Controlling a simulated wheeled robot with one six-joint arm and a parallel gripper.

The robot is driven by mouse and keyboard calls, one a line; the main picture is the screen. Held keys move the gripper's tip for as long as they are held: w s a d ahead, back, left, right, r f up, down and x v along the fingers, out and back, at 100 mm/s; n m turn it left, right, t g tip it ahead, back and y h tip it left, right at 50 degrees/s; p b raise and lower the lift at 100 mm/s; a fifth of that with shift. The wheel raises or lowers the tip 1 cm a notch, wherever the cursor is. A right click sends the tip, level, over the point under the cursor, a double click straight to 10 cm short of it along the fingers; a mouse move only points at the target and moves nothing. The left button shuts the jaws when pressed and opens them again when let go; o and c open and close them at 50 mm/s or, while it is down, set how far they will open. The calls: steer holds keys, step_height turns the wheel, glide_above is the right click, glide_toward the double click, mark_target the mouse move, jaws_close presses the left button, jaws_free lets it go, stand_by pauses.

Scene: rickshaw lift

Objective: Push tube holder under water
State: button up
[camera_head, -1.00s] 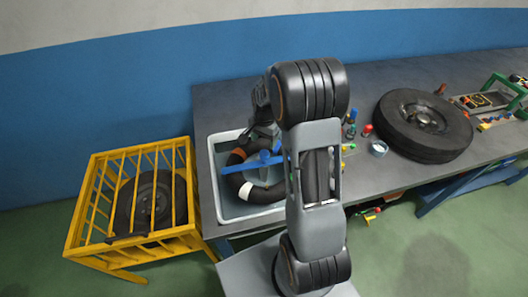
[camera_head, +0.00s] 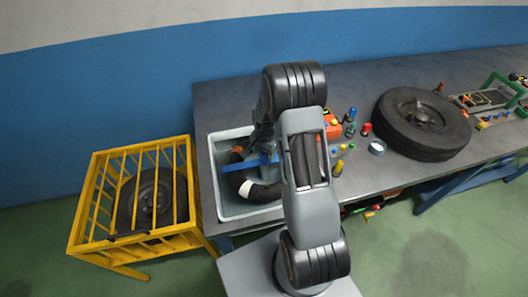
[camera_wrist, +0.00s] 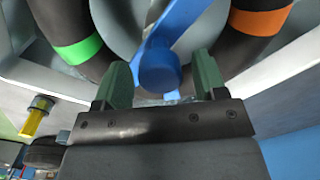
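The blue tube holder (camera_head: 262,162) lies across a black inner tube (camera_head: 266,192) in the grey-white basin (camera_head: 228,209) at the table's left end. The tube has coloured bands; green and orange ones show in the wrist view. My gripper (camera_wrist: 160,82) is open. Its two green fingers stand either side of the holder's round blue knob (camera_wrist: 158,71), with a visible gap on each side. In the head view my wrist is above the basin, and my arm hides the fingers and the right part of the tube and holder. The water level is hard to tell.
A yellow cage (camera_head: 88,204) with a tyre stands left of the table. An orange box (camera_head: 332,125), small bottles and a large tyre (camera_head: 389,125) lie on the table to the right. The basin's walls surround the tube closely.

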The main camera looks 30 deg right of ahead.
mark_target(264, 164)
jaws_close()
step_height(264, 164, down, 9)
steer(key=b, duration=0.7)
steer(key=shift+r, duration=0.1)
steer(key=shift+s+r, duration=0.15)
steer(key=shift+c, duration=1.7)
jaws_free()
steer(key=shift+o, duration=2.1)
steer(key=shift+r, duration=0.1)
step_height(264, 164, up, 14)
steer(key=shift+f+b, duration=0.2)
steer(key=shift+b, duration=0.45)
